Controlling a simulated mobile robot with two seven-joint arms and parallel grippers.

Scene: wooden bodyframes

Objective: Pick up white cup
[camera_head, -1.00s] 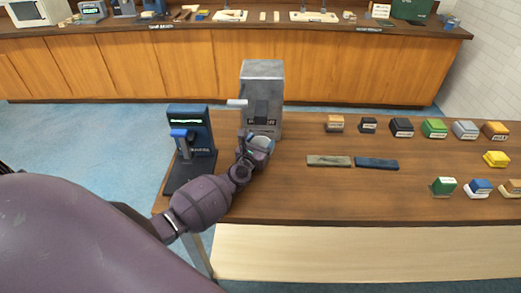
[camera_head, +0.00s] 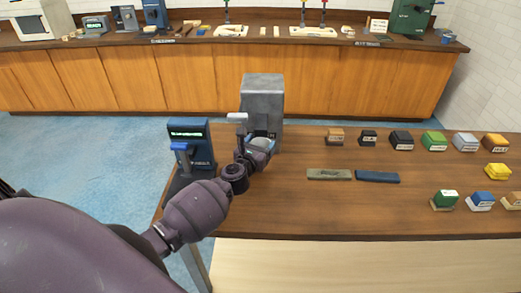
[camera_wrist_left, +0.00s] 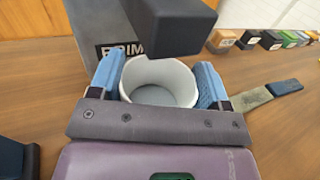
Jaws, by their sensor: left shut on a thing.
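The white cup (camera_wrist_left: 160,82) is in the left wrist view, seen from above, with its open rim up and its inside empty. My left gripper (camera_wrist_left: 160,88) is shut on it, one blue-padded finger on each side. In the head view the cup (camera_head: 261,143) is small and partly hidden by my left gripper (camera_head: 255,150), at the front of a grey metal machine (camera_head: 262,92). In the left wrist view a dark block of the machine (camera_wrist_left: 170,22) juts out over the cup's far rim. I cannot tell whether the cup touches the surface below. My right gripper is not in view.
A blue machine (camera_head: 190,145) stands left of my gripper on the wooden table (camera_head: 290,210). A green strip (camera_head: 328,175) and a blue strip (camera_head: 377,177) lie right of it. Several small coloured boxes stand farther right. The table's front middle is clear.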

